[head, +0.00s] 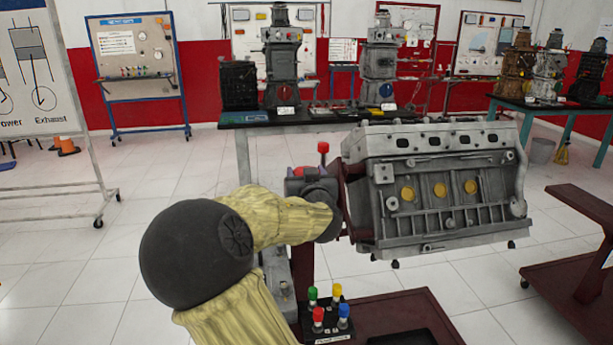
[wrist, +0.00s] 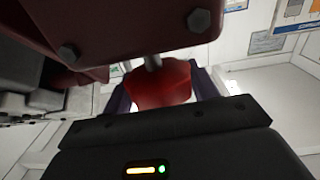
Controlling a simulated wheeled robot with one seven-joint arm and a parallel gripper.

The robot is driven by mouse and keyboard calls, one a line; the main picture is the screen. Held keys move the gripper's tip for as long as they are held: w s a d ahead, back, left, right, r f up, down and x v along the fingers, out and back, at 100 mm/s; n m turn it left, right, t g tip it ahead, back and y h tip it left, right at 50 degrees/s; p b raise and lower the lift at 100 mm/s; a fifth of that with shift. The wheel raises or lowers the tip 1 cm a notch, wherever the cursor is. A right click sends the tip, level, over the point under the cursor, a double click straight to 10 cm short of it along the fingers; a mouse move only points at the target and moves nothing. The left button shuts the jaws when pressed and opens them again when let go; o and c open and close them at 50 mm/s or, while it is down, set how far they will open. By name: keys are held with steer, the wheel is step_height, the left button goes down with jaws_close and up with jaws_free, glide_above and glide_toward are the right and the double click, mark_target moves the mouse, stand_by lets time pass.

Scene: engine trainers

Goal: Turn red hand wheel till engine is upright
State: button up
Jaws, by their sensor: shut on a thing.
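The grey engine (head: 440,205) hangs on its stand at centre right in the head view. Its cover faces up and its yellow round plugs face me; it looks close to upright, but I cannot tell any small tilt. The red hand wheel (head: 303,170) shows only in part at the engine's left end, with a red knob (head: 323,148) standing up. My gripper (wrist: 163,92) is shut on a red part of the hand wheel (wrist: 160,82), which sits between its fingers in the wrist view. My arm hides most of the wheel in the head view.
A dark red stand base (head: 420,315) lies below the engine, with a small panel of coloured knobs (head: 328,318) at its left. A bench (head: 330,118) with engine models stands behind. Another dark red stand (head: 575,245) is at right. White floor is open at left.

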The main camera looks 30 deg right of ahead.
steer(key=shift+r+n+t+y, duration=0.15)
steer(key=shift+n+y, duration=1.25)
steer(key=shift+y, duration=0.7)
steer(key=shift+n+t+y, duration=0.15)
steer(key=shift+n+y, duration=1.25)
steer(key=shift+y, duration=0.7)
steer(key=n+y+p, duration=0.1)
steer(key=y, duration=0.1)
steer(key=n+g+y+p, duration=0.1)
steer(key=n+y, duration=0.1)
steer(key=y, duration=0.1)
steer(key=shift+g, duration=0.3)
steer(key=shift+a+n+g+y+p, duration=0.1)
steer(key=shift+n+g+y+p, duration=0.85)
steer(key=shift+n+y, duration=0.4)
steer(key=shift+y, duration=0.25)
steer(key=o, duration=1)
steer(key=shift+a+f, duration=0.1)
steer(key=shift+f, duration=0.1)
steer(key=v, duration=1.7)
steer(key=shift+s, duration=0.15)
